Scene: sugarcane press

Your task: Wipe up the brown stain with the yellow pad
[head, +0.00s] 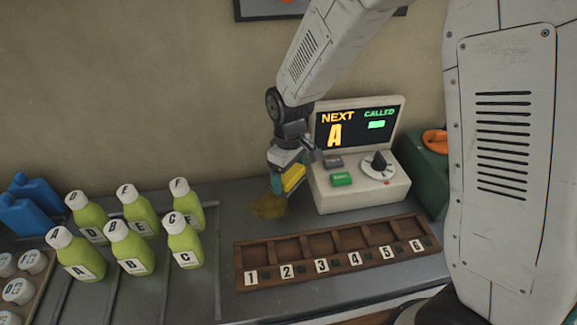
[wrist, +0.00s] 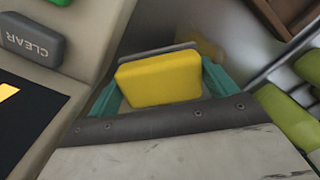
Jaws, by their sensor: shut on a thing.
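The yellow pad (head: 293,177) is held by my gripper (head: 282,180) above the counter, just left of the console. In the wrist view the yellow pad (wrist: 160,78) sits between the two teal fingers of my gripper (wrist: 160,85), with a grey edge along its far side. The brown stain (head: 270,206) is a yellowish-brown patch on the grey counter, just below and beside the gripper. It also shows, faintly, in the wrist view (wrist: 205,45), beyond the pad. I cannot tell whether the pad touches the counter.
A console (head: 360,188) with a screen and buttons stands close on the right. A numbered wooden rack (head: 335,252) lies in front. Several green lettered bottles (head: 128,245) stand to the left. Blue blocks (head: 28,205) are at the far left. The wall (head: 150,90) is behind.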

